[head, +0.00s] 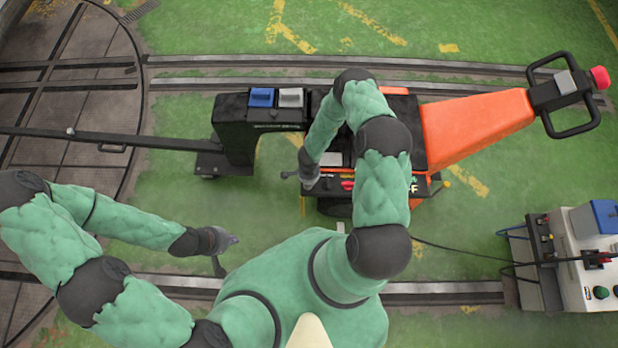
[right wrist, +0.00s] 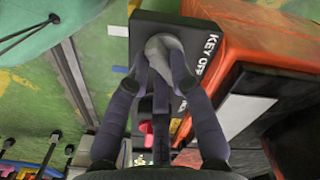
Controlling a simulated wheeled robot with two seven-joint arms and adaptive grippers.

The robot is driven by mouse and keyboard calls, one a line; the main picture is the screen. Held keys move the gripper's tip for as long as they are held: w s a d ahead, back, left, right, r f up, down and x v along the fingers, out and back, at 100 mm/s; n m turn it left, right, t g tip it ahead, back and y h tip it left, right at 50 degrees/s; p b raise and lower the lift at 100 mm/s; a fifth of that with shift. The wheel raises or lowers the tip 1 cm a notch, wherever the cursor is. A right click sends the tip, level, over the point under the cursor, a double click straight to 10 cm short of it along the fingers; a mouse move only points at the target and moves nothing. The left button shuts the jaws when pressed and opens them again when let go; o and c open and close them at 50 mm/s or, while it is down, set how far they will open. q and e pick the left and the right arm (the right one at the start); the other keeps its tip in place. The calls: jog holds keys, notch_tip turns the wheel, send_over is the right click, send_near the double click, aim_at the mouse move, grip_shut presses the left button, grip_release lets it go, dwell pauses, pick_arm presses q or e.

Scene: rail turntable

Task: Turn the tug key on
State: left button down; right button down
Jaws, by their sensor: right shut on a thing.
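The orange and black tug (head: 475,130) stands on the green floor, its black side panel partly hidden by my right arm. In the right wrist view the grey key knob (right wrist: 163,46) sits on a dark panel (right wrist: 195,35) with white "KEY OFF" lettering beside it. My right gripper (right wrist: 162,62) is shut on the knob, with a finger on each side. In the head view this gripper (head: 308,176) is at the tug's near side; the key cannot be made out there. My left gripper (head: 228,254) is empty above the floor at the lower left, its fingers spread.
A black handle loop (head: 563,97) with a red button is at the tug's right end. A long bar (head: 90,135) runs left from the tug to the turntable (head: 60,70). A charger-like box (head: 585,265) with cables stands at right.

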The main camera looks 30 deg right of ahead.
jog(key=m, duration=0.3)
jog(key=shift+m, duration=0.4)
jog(key=m, duration=0.4)
jog(key=shift+a, duration=0.1)
jog(key=shift+w+m, duration=0.1)
jog(key=shift+m, duration=0.2)
jog(key=c, duration=1.1)
grip_release()
notch_tip(320, 180, up, 12)
